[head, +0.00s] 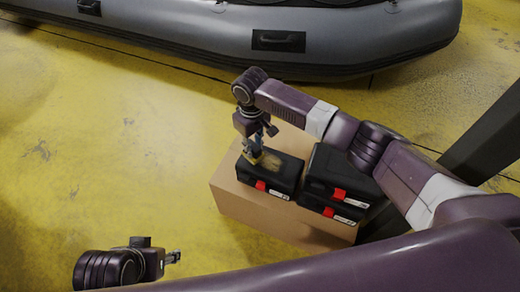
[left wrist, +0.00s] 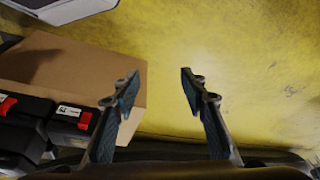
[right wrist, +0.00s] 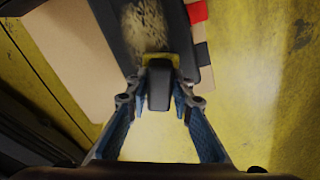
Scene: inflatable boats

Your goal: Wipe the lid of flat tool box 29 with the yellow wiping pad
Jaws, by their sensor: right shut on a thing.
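A flat black tool box (head: 283,176) with a red latch carries a tan dusty smudge (head: 273,162) on its lid; its number is too small to read. The smudge also shows in the right wrist view (right wrist: 145,25). My right gripper (head: 257,148) is shut on the black handle (right wrist: 159,92) of the yellow wiping pad (head: 253,159). The pad is at the left end of the lid, beside the smudge; I cannot tell whether it touches. My left gripper (left wrist: 158,78) is open and empty, low at the left in the head view (head: 172,257).
The tool box lies on a cardboard box (head: 232,198). Other black tool boxes (head: 340,172) are stacked close on its right. A grey inflatable boat (head: 215,35) lies behind. A dark post (head: 485,140) stands at right. The yellow floor at left is clear.

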